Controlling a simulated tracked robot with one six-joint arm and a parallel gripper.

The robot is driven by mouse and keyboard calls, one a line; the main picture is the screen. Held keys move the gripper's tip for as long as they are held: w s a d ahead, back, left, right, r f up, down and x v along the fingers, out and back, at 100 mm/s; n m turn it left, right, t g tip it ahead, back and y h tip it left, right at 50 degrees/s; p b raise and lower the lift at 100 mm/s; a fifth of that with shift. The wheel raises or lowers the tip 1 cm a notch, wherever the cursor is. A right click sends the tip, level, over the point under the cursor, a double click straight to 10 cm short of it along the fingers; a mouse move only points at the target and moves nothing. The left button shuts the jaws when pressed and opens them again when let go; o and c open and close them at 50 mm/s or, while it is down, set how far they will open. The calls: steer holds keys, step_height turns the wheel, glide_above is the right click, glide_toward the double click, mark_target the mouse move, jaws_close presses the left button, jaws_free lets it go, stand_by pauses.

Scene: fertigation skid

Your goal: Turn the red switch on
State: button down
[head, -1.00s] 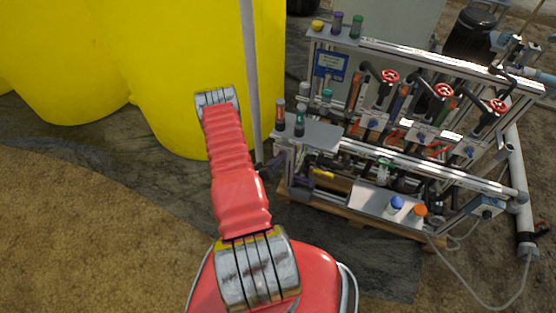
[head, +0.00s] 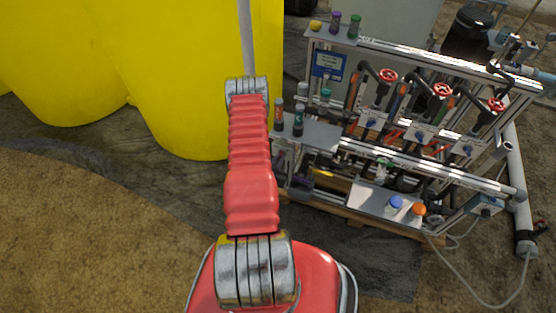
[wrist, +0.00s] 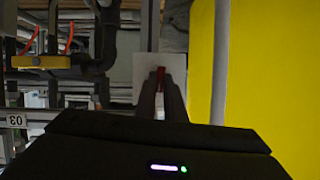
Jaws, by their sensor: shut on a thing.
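The red switch (wrist: 161,76) shows in the wrist view as a small red piece in front of a pale plate (wrist: 145,64). My gripper (wrist: 161,73) has its two dark fingers on either side of the switch, shut on it. The fingers cover most of the switch, so I cannot tell which way it is turned. In the head view my red arm hides the gripper, and I cannot make out the switch there.
The skid (head: 400,150) with pipes and red handwheels (head: 443,90) stands right of my arm. Several bottles stand on its shelves. A large yellow tank (head: 180,80) is behind and left of my arm. In the wrist view a yellow surface (wrist: 270,70) fills the right side.

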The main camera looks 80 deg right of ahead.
steer(key=m+t, duration=0.2)
steer(key=m, duration=0.1)
steer(key=shift+s+f, duration=0.15)
steer(key=shift+s, duration=0.1)
steer(key=shift+a+f+m+t+h, duration=0.1)
steer(key=shift+m+t+h, duration=0.4)
steer(key=shift+m+t, duration=0.45)
steer(key=shift+s+m, duration=0.1)
steer(key=shift+m, duration=0.15)
steer(key=c, duration=1.8)
jaws_free()
steer(key=shift+c, duration=0.2)
steer(key=v, duration=1.3)
steer(key=shift+a, duration=0.35)
steer(key=shift+d, duration=0.15)
